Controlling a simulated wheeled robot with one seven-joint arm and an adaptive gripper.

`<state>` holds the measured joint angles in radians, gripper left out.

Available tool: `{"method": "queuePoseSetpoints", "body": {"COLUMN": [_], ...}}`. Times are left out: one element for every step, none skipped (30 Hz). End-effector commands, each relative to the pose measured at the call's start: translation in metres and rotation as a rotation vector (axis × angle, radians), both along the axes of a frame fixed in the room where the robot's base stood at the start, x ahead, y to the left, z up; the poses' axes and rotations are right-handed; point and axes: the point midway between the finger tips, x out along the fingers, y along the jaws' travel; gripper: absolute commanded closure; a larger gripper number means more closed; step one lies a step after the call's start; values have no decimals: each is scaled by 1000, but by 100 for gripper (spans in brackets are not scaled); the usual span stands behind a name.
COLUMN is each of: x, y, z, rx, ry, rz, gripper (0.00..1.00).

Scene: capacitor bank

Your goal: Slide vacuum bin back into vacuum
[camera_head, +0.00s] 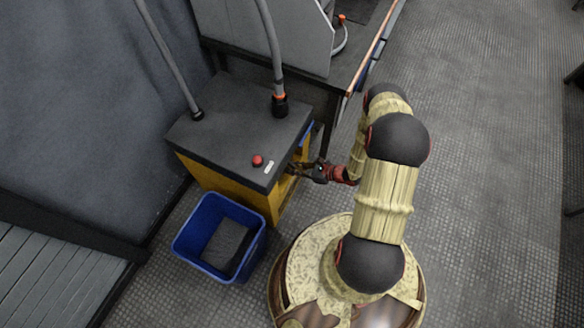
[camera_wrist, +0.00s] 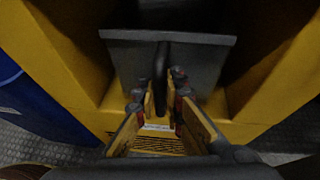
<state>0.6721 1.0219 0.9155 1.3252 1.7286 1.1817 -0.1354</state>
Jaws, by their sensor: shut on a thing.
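The vacuum (camera_head: 232,188) is a yellow cabinet with a dark grey top. Its yellow opening (camera_wrist: 75,50) fills most of the wrist view. The vacuum bin (camera_wrist: 130,62) is a grey metal box seen inside that opening, with yellow walls on both sides. A dark upright handle (camera_wrist: 161,65) stands at the middle of its front. My gripper (camera_wrist: 160,98) is shut on this handle. In the head view, my gripper (camera_head: 300,170) is at the cabinet's right side. The bin is not clearly visible there, and its depth inside the cabinet is hard to judge.
A blue open bin (camera_head: 252,258) stands on the floor in front of the vacuum; its side also shows at the wrist view's left (camera_wrist: 28,98). A red button (camera_head: 257,161) and hoses (camera_head: 272,50) are on top. A workbench (camera_head: 358,75) stands behind. Floor at right is clear.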

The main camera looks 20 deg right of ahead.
Motion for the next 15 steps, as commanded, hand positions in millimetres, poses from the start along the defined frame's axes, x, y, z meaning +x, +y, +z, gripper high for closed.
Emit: {"method": "queuePoseSetpoints", "body": {"x": [0,0,0,0,0,0,0,0,0,0,-1,-1,-1,0,0], "y": [0,0,0,0,0,0,0,0,0,0,0,0,0,0,0], "z": [-1,-1,-1,-1,-1,-1,-1,-1,-1,-1,-1,-1,-1,-1,-1], "rx": [0,0,0,0,0,1,1,0,0,0,0,0,0,1,1], "ry": [1,1,1,1,1,2,2,3,3,3,3,3,3,2,2], "rz": [0,0,0,0,0,-1,-1,-1,-1,-1,-1,-1,-1,-1,-1], "gripper": [100,100,100,100,100,100,100,100,90,89,87,85,83,81,79]}}
